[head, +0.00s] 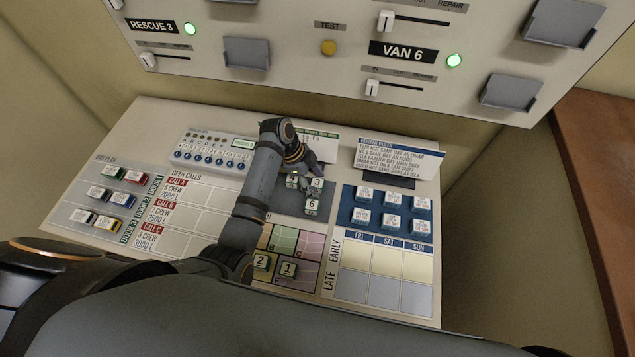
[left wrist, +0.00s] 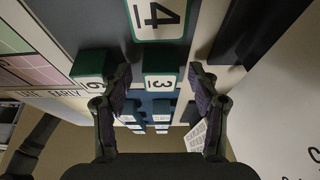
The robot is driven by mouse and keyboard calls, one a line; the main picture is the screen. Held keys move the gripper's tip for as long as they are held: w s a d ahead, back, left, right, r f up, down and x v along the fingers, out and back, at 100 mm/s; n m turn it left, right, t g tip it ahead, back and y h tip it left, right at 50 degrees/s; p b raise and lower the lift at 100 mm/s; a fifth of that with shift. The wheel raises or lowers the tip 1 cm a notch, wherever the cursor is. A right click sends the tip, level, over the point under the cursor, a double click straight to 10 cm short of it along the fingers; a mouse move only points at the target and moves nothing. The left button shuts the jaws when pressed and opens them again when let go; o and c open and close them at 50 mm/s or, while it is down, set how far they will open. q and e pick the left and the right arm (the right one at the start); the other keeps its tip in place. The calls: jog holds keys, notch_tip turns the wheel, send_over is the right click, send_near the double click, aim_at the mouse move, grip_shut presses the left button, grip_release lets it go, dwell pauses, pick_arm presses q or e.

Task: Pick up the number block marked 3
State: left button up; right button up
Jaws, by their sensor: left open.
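The number block marked 3 (head: 317,184) is a small block with a white top and green sides, on a dark grey area of the console. In the left wrist view, block 3 (left wrist: 160,82) sits between the two fingers. My left gripper (head: 312,170) is open and close to it; the fingers (left wrist: 160,90) stand apart on either side, with a gap to the block. Block 4 (head: 292,181) is to its left and block 6 (head: 312,204) just below. Block 6 (left wrist: 90,68) is beside the left finger in the wrist view. My right gripper is not in view.
Blocks 2 (head: 262,262) and 1 (head: 288,270) lie on the coloured grid. Several name blocks (head: 391,199) stand on the blue area to the right. A rules card (head: 400,160) stands behind them. The upright panel (head: 300,70) rises at the back.

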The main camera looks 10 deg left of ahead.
aim_at(320, 185)
pick_arm(q)
jog(key=shift+f, duration=0.15)
jog(key=c, duration=1.1)
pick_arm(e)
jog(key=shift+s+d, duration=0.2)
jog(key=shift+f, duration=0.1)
pick_arm(q)
jog(key=shift+r+b, duration=0.35)
jog(key=shift+r, duration=0.1)
jog(key=r, duration=0.1)
jog(key=r+b, duration=0.1)
jog(key=r, duration=0.1)
jog(key=shift+s, duration=0.35)
jog(key=s+a+r+p, duration=0.3)
jog(key=s+r, duration=0.6)
jog(key=s, duration=0.4)
jog(key=shift+p, duration=0.55)
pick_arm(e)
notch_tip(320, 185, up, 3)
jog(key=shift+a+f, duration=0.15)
